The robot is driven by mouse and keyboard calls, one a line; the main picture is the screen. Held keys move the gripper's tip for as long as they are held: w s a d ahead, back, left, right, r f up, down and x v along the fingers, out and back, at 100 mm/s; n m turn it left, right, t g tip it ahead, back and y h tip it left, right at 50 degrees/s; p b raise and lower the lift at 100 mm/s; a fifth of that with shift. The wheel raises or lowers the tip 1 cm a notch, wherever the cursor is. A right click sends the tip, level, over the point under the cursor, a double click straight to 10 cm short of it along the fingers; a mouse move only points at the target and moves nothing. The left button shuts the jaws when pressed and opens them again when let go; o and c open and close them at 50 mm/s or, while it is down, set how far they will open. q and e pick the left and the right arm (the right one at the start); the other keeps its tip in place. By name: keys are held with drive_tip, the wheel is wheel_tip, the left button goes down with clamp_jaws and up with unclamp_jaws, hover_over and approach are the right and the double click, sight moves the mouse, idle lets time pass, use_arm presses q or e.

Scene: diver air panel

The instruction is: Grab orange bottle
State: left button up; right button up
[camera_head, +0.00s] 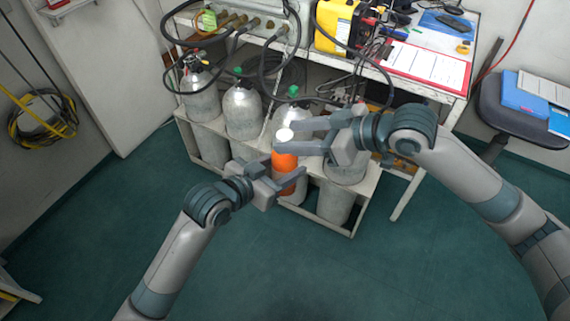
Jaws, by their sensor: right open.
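The orange bottle (285,163) has a white cap and stands out upright in front of the grey cylinders. My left gripper (286,168) comes from the lower left, with its fingers on either side of the bottle's orange body; I cannot tell whether they press on it. My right gripper (285,136) comes from the right and is open. Its two fingers lie apart on either side of the bottle's white upper part, near the cap. The bottle's base and what supports it are hard to make out.
Several grey gas cylinders (243,112) stand in a low rack (325,222) behind the grippers. Above is a bench with a yellow device (337,24), hoses and a red clipboard (428,66). A chair (507,110) is at right. The green floor (290,275) in front is clear.

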use_arm(q)
drive_tip(key=shift+r, duration=0.1)
use_arm(e)
drive_tip(key=v, duration=1.2)
drive_tip(key=shift+w+f, duration=0.1)
drive_tip(key=shift+w, duration=0.1)
